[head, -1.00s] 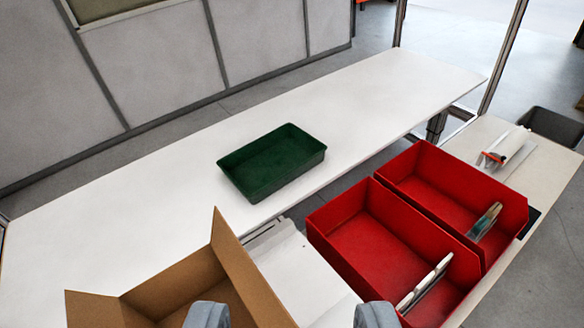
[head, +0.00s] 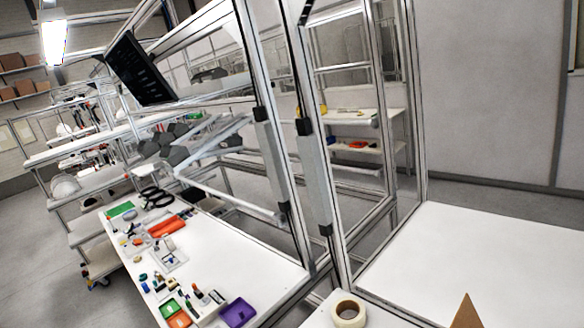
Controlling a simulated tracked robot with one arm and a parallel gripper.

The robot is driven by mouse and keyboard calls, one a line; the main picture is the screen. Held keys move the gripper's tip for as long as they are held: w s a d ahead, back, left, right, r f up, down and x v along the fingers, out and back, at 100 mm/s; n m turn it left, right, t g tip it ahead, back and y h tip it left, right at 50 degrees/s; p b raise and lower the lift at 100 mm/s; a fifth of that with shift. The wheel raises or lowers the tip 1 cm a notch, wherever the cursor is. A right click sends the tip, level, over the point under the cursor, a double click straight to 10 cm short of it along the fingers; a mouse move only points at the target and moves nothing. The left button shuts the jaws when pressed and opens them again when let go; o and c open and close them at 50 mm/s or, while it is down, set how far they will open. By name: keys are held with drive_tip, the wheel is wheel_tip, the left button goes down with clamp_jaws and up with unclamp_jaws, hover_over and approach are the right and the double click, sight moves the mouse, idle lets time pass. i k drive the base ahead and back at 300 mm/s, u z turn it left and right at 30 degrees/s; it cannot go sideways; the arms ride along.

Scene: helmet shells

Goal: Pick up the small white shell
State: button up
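A white rounded shell (head: 65,186) sits on a rack level at the far left in the head view. Another small white rounded shape (head: 64,130) is on a higher level of the same rack. Both are far off and small, so I cannot tell for sure which is the small white shell. My gripper is not in view, so its fingers and anything in them cannot be seen.
A white table (head: 225,262) with small coloured parts and trays stands at lower left. Metal frame posts (head: 280,150) rise in the middle. A tape roll (head: 348,313) and a cardboard flap (head: 467,313) are at the bottom. Bare white tabletop (head: 490,260) lies right.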

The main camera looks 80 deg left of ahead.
sight(63, 189)
drive_tip(key=u, duration=1.3)
drive_tip(key=i, duration=0.1)
drive_tip(key=u, duration=2.45)
drive_tip(key=k, duration=0.8)
drive_tip(key=u, duration=0.25)
drive_tip(key=i, duration=0.8)
drive_tip(key=z, duration=0.1)
